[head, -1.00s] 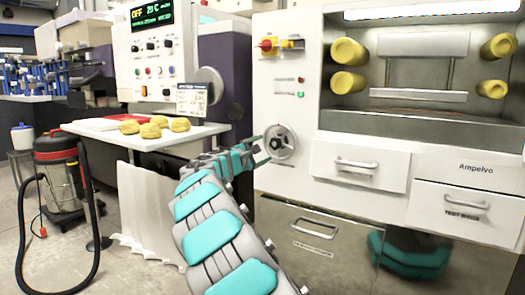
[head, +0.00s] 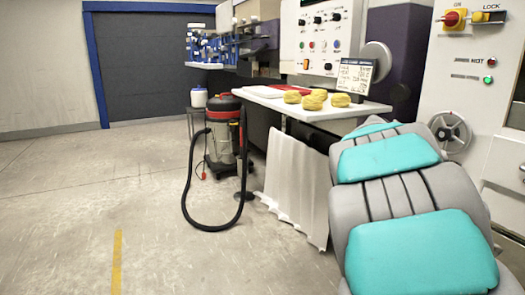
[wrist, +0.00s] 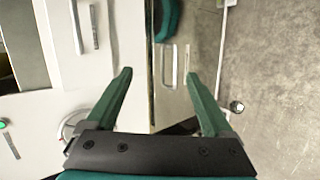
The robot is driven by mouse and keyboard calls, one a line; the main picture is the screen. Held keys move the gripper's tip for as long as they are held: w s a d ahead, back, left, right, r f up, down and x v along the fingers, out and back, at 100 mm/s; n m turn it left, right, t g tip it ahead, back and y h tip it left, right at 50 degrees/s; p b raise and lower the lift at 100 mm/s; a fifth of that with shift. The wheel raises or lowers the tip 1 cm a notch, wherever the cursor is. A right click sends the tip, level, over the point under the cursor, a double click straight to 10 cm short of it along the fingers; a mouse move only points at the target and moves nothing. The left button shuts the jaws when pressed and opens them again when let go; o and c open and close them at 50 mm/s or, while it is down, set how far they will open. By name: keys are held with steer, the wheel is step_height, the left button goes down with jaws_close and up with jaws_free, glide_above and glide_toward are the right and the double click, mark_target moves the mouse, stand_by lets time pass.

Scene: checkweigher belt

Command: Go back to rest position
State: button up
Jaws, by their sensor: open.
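My gripper (wrist: 159,88) shows in the wrist view with its two green fingers spread apart and nothing between them. It faces the white machine front (wrist: 120,60) and a steel lower panel with a handle (wrist: 169,66). In the head view my grey and teal arm covers the lower right, and the gripper itself is hidden or out of that view.
A white table (head: 300,108) holds several yellow lumps (head: 313,101) and a small display sign (head: 355,76). A vacuum cleaner (head: 223,130) with a black hose (head: 187,195) stands left of it. The floor (head: 70,195) at left is clear. A handwheel (head: 450,132) is on the right machine.

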steer(key=s+a+f+m+g+y, duration=0.1)
steer(key=s+a+f+m+y, duration=0.1)
steer(key=s+a+f+y, duration=0.4)
steer(key=s+a+f, duration=0.5)
steer(key=s+a, duration=0.2)
steer(key=a, duration=0.1)
steer(key=shift+s+a, duration=0.25)
steer(key=shift+s, duration=0.1)
steer(key=s+a+f+y, duration=0.1)
steer(key=s+a+f, duration=0.1)
steer(key=s+a, duration=0.3)
steer(key=s+a+f+g+y, duration=0.1)
steer(key=s+a+f+y, duration=0.1)
steer(key=s+a, duration=0.3)
steer(key=s+a+f+y, duration=0.2)
steer(key=s+a+f, duration=0.1)
steer(key=s+a, duration=0.2)
steer(key=shift+a+f+g, duration=0.2)
steer(key=shift+a+g, duration=0.2)
steer(key=shift+a, duration=0.8)
